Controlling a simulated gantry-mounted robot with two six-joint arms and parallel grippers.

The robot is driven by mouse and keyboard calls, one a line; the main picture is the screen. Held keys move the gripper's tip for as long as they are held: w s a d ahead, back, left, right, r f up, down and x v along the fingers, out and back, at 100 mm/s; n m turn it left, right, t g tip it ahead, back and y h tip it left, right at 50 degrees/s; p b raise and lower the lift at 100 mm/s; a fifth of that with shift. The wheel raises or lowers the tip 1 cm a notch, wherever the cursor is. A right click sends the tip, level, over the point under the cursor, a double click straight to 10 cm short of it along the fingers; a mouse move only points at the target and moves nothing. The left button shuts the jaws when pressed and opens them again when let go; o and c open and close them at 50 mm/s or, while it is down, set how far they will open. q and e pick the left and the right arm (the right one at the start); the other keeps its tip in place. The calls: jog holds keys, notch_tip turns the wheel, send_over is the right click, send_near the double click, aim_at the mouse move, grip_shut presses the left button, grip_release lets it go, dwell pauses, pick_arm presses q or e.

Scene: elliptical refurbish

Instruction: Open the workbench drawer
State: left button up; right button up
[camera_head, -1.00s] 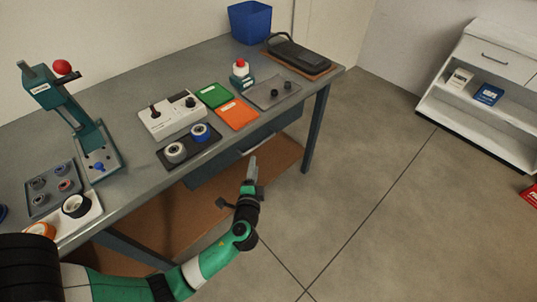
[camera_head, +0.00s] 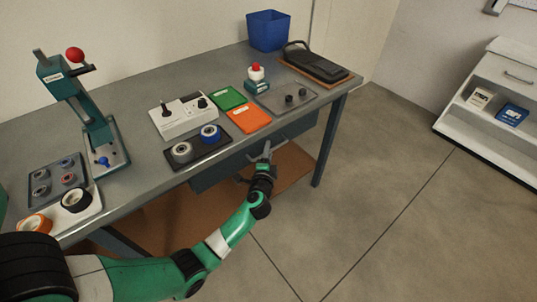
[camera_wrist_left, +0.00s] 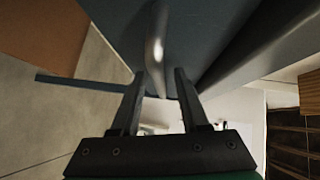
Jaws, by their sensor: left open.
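The workbench drawer (camera_head: 216,174) is a dark blue-grey box under the front edge of the workbench (camera_head: 140,187), and it looks shut. My left gripper (camera_head: 266,150) is in front of the drawer face, below the tabletop edge. In the left wrist view my left gripper (camera_wrist_left: 160,76) is open, its two dark fingers pointing at the drawer front (camera_wrist_left: 205,30). The silver bar handle (camera_wrist_left: 155,42) lies ahead of and lined up with the gap between the fingertips. I cannot tell whether it is between them. My right gripper is not in view.
A brown lower shelf (camera_head: 160,217) lies beneath. Floor at the right is clear.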

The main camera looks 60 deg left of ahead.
pick_arm(q)
grip_shut()
dwell(1.4)
